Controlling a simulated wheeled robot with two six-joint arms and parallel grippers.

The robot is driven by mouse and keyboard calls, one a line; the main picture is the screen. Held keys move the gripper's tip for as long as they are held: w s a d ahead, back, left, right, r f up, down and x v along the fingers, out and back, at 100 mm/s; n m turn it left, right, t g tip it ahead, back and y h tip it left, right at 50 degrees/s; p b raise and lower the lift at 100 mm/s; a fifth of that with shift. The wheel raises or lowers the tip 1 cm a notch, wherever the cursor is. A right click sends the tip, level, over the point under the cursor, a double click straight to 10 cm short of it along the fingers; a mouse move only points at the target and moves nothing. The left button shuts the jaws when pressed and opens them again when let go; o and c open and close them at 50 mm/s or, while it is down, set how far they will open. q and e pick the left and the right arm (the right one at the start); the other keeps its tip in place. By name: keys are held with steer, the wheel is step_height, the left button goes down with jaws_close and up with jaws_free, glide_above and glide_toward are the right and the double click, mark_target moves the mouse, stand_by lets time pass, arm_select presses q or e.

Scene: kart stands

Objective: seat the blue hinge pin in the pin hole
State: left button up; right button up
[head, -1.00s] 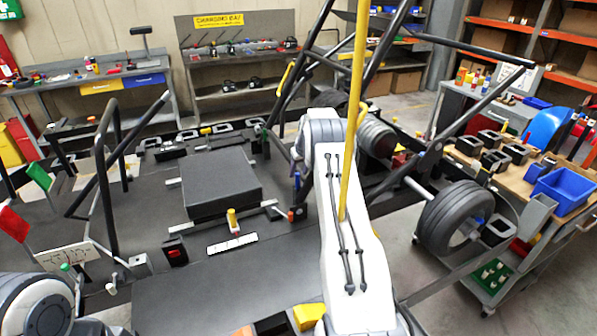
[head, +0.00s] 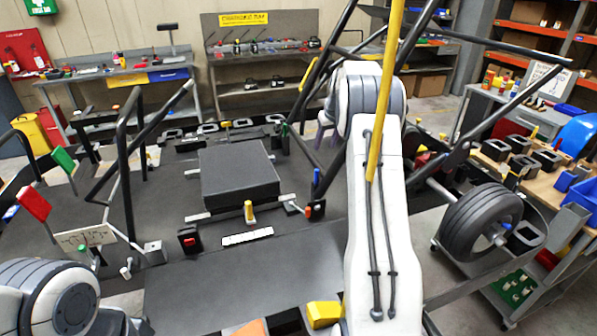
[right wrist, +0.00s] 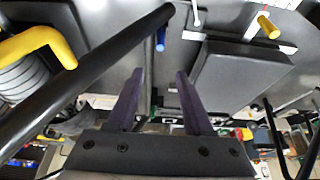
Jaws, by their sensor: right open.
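The blue hinge pin (head: 316,177) shows small and upright in the head view, beside the foot of a black frame tube and behind an orange-topped dark fitting. In the right wrist view the pin (right wrist: 160,40) lies beyond my fingertips, close to the end of a thick black tube. My right gripper (right wrist: 158,72) is open and empty, with its two dark purple fingers apart and the pin ahead of the gap. In the head view my right gripper (head: 326,130) is partly hidden by my arm. I cannot make out the pin hole. My left gripper is outside the picture.
Black frame tubes (head: 342,140) rise close to my right arm. A yellow pole (head: 384,90) crosses in front of it. A dark raised block (head: 238,175) and a yellow upright peg (head: 249,212) stand on the grey deck (head: 250,280), which has bare space in front.

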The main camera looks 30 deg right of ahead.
steer(key=s+a+r+n+g+y, duration=0.1)
steer(key=s+a, duration=0.1)
steer(key=a, duration=1)
steer(key=s+a+r+n+y, duration=0.1)
steer(key=s+a+r+n, duration=0.15)
steer(key=a, duration=0.85)
steer(key=s+a+r+n+g, duration=0.1)
steer(key=s+a, duration=0.2)
steer(key=a, duration=0.9)
steer(key=s+a+f+n+g, duration=0.1)
steer(key=s+a+n, duration=0.1)
steer(key=s+a, duration=0.6)
steer(key=s+a+f+n, duration=0.15)
steer(key=s+a, duration=0.25)
steer(key=s, duration=0.8)
steer(key=s+f+n+g, duration=0.1)
steer(key=s+f, duration=0.1)
steer(key=s, duration=0.9)
steer(key=shift+s+f+n, duration=0.15)
steer(key=shift+s+n, duration=0.1)
steer(key=shift+n, duration=0.15)
step_height(320, 180, down, 2)
steer(key=shift+b, duration=1)
